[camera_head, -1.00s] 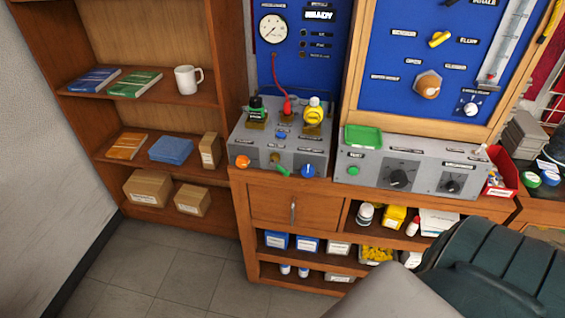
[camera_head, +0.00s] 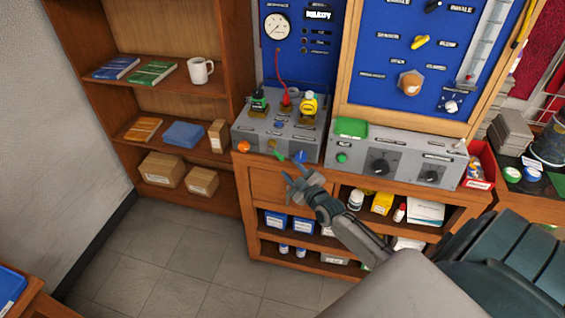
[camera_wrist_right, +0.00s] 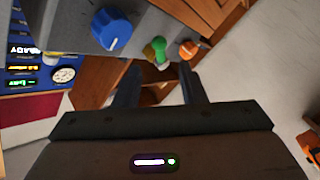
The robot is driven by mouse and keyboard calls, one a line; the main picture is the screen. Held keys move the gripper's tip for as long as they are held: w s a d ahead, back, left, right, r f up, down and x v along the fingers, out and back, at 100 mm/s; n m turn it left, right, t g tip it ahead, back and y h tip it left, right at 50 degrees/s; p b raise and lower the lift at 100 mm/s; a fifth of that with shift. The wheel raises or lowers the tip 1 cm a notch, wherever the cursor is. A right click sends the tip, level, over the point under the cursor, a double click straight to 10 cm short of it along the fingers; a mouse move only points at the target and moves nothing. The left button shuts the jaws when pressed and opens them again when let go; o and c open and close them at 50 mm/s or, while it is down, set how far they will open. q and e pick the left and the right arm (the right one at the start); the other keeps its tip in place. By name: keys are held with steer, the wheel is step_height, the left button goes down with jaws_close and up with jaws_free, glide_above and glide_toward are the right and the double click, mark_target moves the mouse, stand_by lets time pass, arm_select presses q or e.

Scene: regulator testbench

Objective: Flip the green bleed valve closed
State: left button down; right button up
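The green bleed valve (camera_head: 279,156) is a small green lever on the front of the grey regulator box (camera_head: 258,139). It sits between an orange knob (camera_head: 243,146) and a blue knob (camera_head: 299,156). My right gripper (camera_head: 294,172) is just below and in front of the box, near the green lever and the blue knob. In the right wrist view the green lever (camera_wrist_right: 155,48) shows beyond the fingertips, between the two spread fingers (camera_wrist_right: 160,78). The gripper is open with nothing between the fingers, apart from the lever. My left gripper is not in view.
The blue knob (camera_wrist_right: 112,30) and orange knob (camera_wrist_right: 188,48) flank the lever closely. A grey control panel (camera_head: 400,163) with dials stands to the right. A wooden drawer (camera_head: 275,185) lies below the box. The floor (camera_head: 150,255) at left is clear.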

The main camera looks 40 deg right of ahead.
mark_target(280, 157)
steer(key=w+b, duration=0.3)
steer(key=w, duration=0.2)
steer(key=shift+w+d+f, duration=0.1)
steer(key=shift+w+f, duration=0.05)
steer(key=shift+w, duration=0.6)
jaws_close()
